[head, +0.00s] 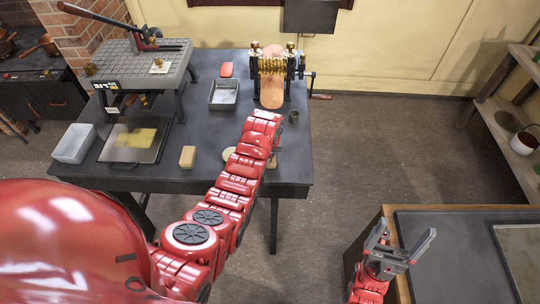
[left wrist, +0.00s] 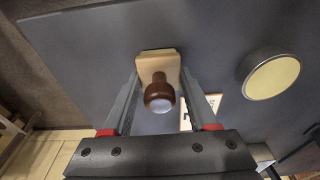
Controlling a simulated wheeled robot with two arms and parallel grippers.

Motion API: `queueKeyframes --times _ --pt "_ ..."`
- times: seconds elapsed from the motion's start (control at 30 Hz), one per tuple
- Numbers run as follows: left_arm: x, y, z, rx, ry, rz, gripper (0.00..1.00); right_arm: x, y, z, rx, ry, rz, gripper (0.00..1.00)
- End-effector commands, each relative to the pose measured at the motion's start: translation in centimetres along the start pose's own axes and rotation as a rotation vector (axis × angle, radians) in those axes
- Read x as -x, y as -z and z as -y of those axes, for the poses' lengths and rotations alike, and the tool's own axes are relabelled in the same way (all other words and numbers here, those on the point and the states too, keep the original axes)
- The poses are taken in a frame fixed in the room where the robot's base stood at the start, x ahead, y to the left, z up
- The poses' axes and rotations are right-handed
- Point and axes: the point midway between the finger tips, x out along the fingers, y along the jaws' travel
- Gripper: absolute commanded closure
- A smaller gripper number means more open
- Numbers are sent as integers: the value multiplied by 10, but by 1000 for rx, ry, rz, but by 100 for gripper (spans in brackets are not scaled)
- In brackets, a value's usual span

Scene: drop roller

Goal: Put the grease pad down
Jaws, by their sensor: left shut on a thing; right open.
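The grease pad (left wrist: 159,67) is a pale block with a dark brown round knob. In the left wrist view it sits between the two fingers of my left gripper (left wrist: 160,78), which is shut on it. The dark tabletop lies behind the pad; I cannot tell whether they touch. In the head view my left arm reaches over the table (head: 210,171) to its front right part and mostly hides that gripper and the pad. My right gripper (head: 407,232) is open and empty, at the lower right beside a wooden-edged bench.
A round cream-topped tin (left wrist: 270,77) stands beside the pad. A yellowish block (head: 187,156), a metal tray (head: 224,95) and a brass roller machine (head: 272,68) are also on the table. A slatted press stand (head: 140,62) and a pale bin (head: 73,143) are at the left.

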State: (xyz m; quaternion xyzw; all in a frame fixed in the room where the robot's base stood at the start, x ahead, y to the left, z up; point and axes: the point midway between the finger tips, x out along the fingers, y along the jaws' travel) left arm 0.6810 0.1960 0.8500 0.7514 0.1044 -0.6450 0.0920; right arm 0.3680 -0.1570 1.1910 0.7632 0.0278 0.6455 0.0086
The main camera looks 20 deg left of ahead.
Motion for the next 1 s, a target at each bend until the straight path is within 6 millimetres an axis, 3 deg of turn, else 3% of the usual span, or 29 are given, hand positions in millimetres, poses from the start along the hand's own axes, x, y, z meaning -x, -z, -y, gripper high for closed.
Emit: queueKeyframes --times 0.3,0.33,0.47,0.83,1.0 --pt "-6 -1 0 0 0 0 93 6 -1 0 0 0 0 10" --pt "-4 -1 0 0 0 0 36 4 -1 0 0 0 0 10" --pt "-4 -1 0 0 0 0 12 4 -1 0 0 0 0 10" --pt "2 0 0 0 0 0 11 -2 0 0 0 0 0 10" --pt "9 0 0 0 0 1 11 7 -1 0 0 0 0 10"
